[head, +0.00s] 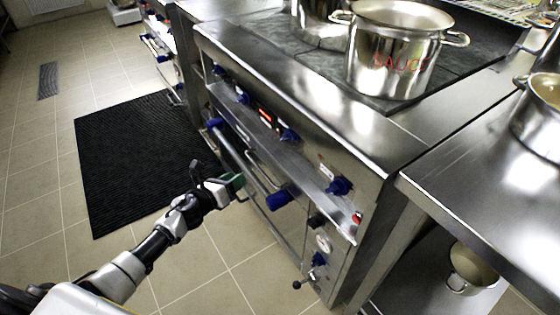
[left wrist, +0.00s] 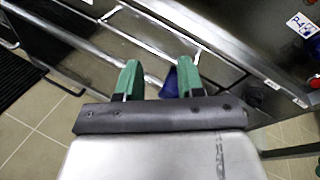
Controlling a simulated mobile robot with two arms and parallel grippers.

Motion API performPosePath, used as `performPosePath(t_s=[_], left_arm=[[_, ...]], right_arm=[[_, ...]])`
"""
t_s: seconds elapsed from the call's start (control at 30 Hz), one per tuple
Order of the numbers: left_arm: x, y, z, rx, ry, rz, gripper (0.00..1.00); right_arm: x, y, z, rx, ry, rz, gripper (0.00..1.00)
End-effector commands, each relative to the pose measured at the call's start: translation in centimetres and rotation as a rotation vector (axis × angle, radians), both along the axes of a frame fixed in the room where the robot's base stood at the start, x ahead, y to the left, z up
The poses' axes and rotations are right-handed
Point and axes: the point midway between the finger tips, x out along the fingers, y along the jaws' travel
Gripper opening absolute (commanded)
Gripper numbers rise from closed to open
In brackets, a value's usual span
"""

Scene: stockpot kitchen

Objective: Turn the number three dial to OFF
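Several blue dials line the front panel of the stove in the head view, including one in the middle (head: 290,135), one at the near end (head: 340,186) and one farther back (head: 242,98). Their numbers and settings are too small to read, so I cannot tell which is number three. My left gripper (head: 237,182), with green fingertips, is in front of the stove, below the dial row. In the left wrist view its fingers (left wrist: 159,80) are apart with a gap between them. A blue piece (left wrist: 170,82) shows beyond that gap. My right gripper is out of view.
A bar handle with a blue end (head: 279,199) runs along the stove front near my gripper. A stockpot (head: 392,62) stands on the stovetop. A steel counter (head: 500,150) is at right. A black mat (head: 140,155) lies on the open tiled floor.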

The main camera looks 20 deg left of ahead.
Motion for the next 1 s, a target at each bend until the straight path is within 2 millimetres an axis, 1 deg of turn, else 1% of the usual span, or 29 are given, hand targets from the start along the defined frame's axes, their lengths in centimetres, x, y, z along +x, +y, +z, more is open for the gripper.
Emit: performPosePath(t_s=[0.03,0.1,0.2,0.3,0.37,0.47,0.57,0.67,0.8,1.0], left_arm=[[1.0,-0.5,0.9,0.158,-0.12,-0.08,0.38],[1.8,-1.4,3.6,0.37,-0.272,-0.171,0.38],[2.0,-2.6,6.5,0.624,-0.452,-0.267,0.38],[1.9,-3.4,8.3,0.801,-0.576,-0.324,0.38],[1.7,-3.8,9.0,0.869,-0.625,-0.345,0.38],[1.8,-4.2,9.7,0.927,-0.664,-0.361,0.38],[2.5,-4.8,10.0,0.939,-0.674,-0.363,0.38],[3.8,-5.8,10.2,0.937,-0.674,-0.362,0.38],[6.0,-7.5,10.1,0.934,-0.671,-0.36,0.38],[8.7,-9.6,9.9,0.933,-0.669,-0.36,0.38]], right_arm=[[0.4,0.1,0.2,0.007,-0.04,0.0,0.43],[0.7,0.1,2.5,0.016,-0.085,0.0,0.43],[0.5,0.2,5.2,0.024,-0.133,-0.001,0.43],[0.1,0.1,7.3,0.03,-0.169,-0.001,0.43],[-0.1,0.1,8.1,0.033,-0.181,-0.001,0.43],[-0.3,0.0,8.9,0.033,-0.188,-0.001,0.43],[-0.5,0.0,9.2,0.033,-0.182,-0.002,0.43],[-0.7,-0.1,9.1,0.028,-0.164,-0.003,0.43],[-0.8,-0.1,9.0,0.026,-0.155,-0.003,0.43],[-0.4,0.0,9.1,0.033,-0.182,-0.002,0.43]])
